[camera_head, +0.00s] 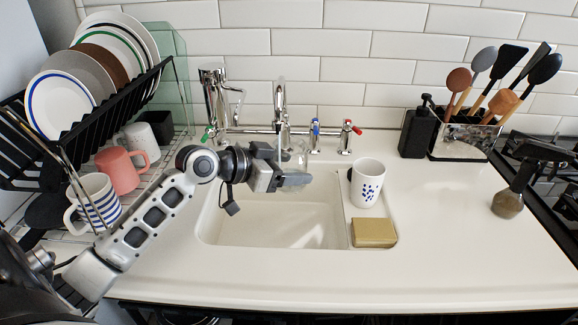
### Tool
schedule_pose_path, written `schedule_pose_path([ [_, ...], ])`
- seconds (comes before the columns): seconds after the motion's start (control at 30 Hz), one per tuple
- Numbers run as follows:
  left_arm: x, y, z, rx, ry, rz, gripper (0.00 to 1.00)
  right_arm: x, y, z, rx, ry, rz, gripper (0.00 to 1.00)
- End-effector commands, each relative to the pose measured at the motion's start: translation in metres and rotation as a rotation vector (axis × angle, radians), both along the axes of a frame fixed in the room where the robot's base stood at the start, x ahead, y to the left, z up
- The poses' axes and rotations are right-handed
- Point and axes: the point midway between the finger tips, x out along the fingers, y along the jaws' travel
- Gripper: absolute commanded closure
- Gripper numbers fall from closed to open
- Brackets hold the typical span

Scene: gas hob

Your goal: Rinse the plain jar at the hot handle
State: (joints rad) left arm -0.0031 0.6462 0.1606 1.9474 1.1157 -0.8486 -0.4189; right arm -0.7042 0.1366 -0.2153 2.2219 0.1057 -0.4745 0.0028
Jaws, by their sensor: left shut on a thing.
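My left gripper (290,180) reaches in from the left over the sink and is shut on a clear glass jar (293,157), which is hard to make out and partly hidden by the fingers. The jar is in front of the middle tap (281,105), close below its spout; whether water runs is not clear. A red-tipped handle (352,128) stands right of that tap, and a blue-tipped handle (315,130) stands between them. A separate chrome tap (215,95) with a green-tipped lever (208,133) stands at the left. My right gripper is not in view.
A spotted white cup (367,185) and a sponge (374,232) sit on the ledge right of the sink basin (275,225). A dish rack (120,95) with plates and mugs stands left. A soap bottle (417,132) and utensil holder (465,140) stand right.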

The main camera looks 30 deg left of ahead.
Motion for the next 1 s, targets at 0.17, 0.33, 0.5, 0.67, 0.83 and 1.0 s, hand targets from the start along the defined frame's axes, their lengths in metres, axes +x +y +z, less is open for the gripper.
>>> schedule_pose_path([
  [0.17, 0.006, -0.002, 0.002, -0.001, -0.004, 0.001, 0.61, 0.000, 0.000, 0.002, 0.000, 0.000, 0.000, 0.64],
  [0.33, 0.011, -0.004, 0.002, 0.000, -0.004, 0.001, 0.61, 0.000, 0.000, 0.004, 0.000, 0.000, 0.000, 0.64],
  [0.5, 0.011, -0.004, 0.001, 0.000, -0.003, 0.001, 0.61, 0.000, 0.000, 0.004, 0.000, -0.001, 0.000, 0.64],
  [0.67, 0.009, -0.003, 0.001, 0.001, -0.003, 0.001, 0.61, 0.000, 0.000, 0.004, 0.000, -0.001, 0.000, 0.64],
  [0.83, 0.004, -0.001, 0.001, 0.001, -0.001, 0.001, 0.61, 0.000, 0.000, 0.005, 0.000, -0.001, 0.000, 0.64],
  [1.0, 0.000, 0.000, 0.001, 0.001, -0.004, 0.000, 0.61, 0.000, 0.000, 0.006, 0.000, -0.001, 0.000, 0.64],
])
